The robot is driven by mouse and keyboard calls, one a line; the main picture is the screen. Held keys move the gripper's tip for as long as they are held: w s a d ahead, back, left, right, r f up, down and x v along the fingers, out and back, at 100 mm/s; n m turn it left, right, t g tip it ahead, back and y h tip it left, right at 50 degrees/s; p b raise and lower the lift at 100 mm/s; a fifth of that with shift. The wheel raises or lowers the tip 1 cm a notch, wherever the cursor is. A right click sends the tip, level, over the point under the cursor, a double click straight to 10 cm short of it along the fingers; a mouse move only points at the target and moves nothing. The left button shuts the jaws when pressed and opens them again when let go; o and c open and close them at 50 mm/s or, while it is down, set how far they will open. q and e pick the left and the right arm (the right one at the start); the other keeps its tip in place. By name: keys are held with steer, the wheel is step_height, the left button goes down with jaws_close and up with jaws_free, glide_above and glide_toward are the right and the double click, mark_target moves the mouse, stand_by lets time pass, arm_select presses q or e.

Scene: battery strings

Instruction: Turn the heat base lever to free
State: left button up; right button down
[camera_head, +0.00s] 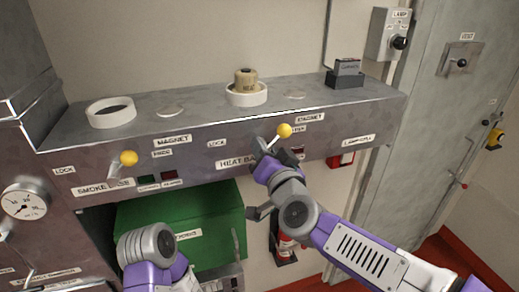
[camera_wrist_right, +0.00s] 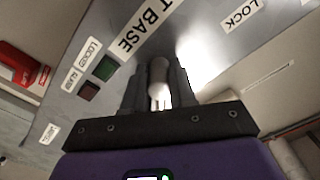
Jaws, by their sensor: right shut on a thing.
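The heat base lever (camera_head: 284,130) has a yellow knob and stands out from the front of the grey panel. It leans up and right, toward the FREE label (camera_head: 298,129) and away from the LOCK label (camera_head: 216,143). My right gripper (camera_head: 262,147) is at the lever's foot, shut on it. In the right wrist view the pale lever rod (camera_wrist_right: 158,78) is between the two dark fingers of the right gripper (camera_wrist_right: 160,95). The HEAT BASE label (camera_head: 236,162) is partly hidden by my gripper.
A tan can (camera_head: 246,79) stands in a white ring (camera_head: 247,98) on the shelf. An empty white ring (camera_head: 111,112) is to its left. The smoke lever (camera_head: 128,158) is on the left. A green box (camera_head: 185,225) is below, and a red extinguisher (camera_head: 284,246) is under the panel.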

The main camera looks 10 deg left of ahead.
steer(key=c, duration=0.9)
jaws_free()
steer(key=v, duration=0.7)
steer(key=shift+s+d, duration=0.1)
steer(key=shift+s, duration=0.2)
